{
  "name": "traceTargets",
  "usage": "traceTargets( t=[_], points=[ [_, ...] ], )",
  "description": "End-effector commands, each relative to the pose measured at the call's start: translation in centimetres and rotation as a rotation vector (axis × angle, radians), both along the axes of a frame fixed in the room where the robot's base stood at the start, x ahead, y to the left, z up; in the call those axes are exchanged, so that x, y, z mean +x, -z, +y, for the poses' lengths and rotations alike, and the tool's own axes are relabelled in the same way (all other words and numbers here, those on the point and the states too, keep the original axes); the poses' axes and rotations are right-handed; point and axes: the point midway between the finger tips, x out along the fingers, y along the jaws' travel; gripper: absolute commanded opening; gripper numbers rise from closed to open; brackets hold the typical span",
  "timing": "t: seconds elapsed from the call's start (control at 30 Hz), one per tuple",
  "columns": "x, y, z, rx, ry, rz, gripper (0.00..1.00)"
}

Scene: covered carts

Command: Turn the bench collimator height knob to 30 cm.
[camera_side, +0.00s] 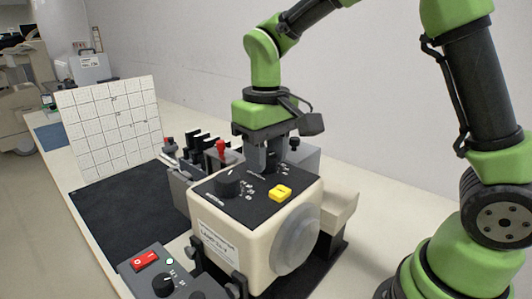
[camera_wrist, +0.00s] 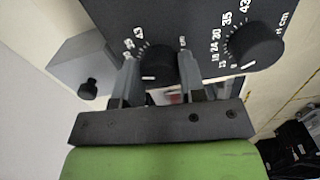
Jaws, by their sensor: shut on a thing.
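The collimator (camera_side: 222,228) is a cream housing with a black top panel (camera_side: 247,199) that carries two black knobs with white number scales. My gripper (camera_side: 262,158) is over the panel's rear part, its fingers pointing down. In the wrist view my gripper (camera_wrist: 158,70) is shut on one knob (camera_wrist: 157,62), a finger on each side. Its white pointer line faces the bottom of the picture, and its scale is partly hidden by the fingers. The other knob (camera_wrist: 255,45) stands free, with marks including 30 and a partly cut-off label ending in "cm"; it also shows in the side view (camera_side: 228,182).
A yellow button (camera_side: 281,193) is on the panel. A red-topped lever (camera_side: 220,147) and black blocks stand behind. A control box with a red switch (camera_side: 145,260) is in front. A gridded white board (camera_side: 110,122) stands at the left by a clear dark mat (camera_side: 130,210).

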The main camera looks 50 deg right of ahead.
Motion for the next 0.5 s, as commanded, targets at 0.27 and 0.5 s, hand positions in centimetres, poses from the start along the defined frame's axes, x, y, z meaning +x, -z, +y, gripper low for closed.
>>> traceTargets(
  t=[0.27, 0.5],
  points=[
    [0.03, -0.07, -0.01, 0.0, 0.109, -0.003, 0.14],
    [0.04, -0.07, -0.02, 0.001, 0.138, -0.003, 0.14]
  ],
)
